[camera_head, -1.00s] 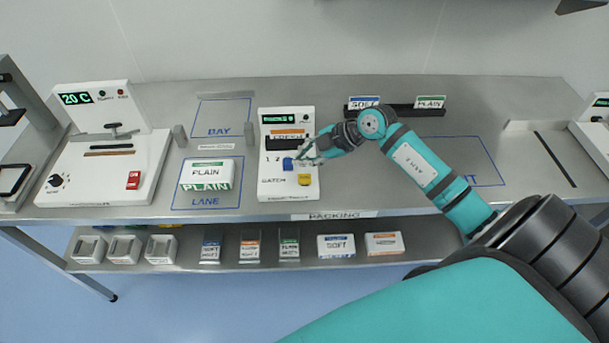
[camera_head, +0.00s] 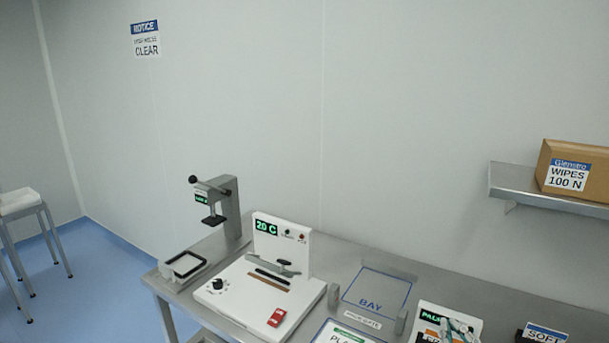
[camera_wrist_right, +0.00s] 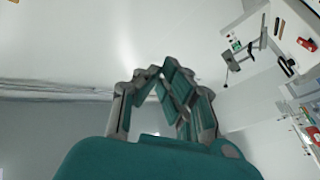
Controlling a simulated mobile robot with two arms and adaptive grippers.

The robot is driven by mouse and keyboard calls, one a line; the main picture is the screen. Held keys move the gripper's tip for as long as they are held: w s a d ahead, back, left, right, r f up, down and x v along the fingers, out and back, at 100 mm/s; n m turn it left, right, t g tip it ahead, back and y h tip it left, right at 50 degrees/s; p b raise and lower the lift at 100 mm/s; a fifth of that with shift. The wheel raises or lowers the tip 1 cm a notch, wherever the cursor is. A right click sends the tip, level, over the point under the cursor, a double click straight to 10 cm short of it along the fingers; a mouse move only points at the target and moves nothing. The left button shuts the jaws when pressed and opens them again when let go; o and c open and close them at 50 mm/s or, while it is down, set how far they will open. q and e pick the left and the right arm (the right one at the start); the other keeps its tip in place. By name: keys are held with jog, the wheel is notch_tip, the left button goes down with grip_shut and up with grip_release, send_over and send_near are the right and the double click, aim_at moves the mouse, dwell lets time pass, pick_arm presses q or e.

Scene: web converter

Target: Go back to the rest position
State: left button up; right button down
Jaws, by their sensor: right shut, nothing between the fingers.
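My right gripper (camera_head: 458,328) shows only in part at the bottom edge of the head view, in front of the white panel box (camera_head: 426,313). In the right wrist view my right gripper (camera_wrist_right: 168,75) has its teal and grey fingers drawn together, with nothing seen between them. It is clear of any surface there. The rest of my right arm is below the head view. My left gripper is not in view.
A steel bench holds the white sealer (camera_head: 258,290) with a "20 C" display, a grey press (camera_head: 230,205), and the outlined BAY area (camera_head: 377,290). A wall shelf (camera_head: 545,185) carries a carton (camera_head: 575,170). A stool (camera_head: 25,208) stands at far left.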

jog(key=s+d+f+m+g+h, duration=0.2)
jog(key=s+f+m+g+h, duration=0.45)
jog(key=s+f+g, duration=0.65)
jog(key=s+a+f+n+g+y, duration=0.1)
jog(key=s+a+f+g+y, duration=0.1)
jog(key=s+a+f+y, duration=0.3)
jog(key=s+a+f+n+g, duration=0.1)
jog(key=s+a+f+g, duration=0.2)
jog(key=s, duration=0.5)
jog(key=s+f+b+x, duration=0.1)
jog(key=s+b+x, duration=0.2)
jog(key=x, duration=1.2)
jog(key=s+d+b+x, duration=0.1)
jog(key=s+b+x, duration=0.15)
jog(key=x, duration=1.35)
jog(key=s+d+f+g+b, duration=0.1)
jog(key=s+f+b, duration=0.3)
jog(key=s+f, duration=1.4)
notch_tip(320, 180, down, 3)
jog(key=shift+d+r, duration=0.1)
jog(key=shift+d, duration=0.55)
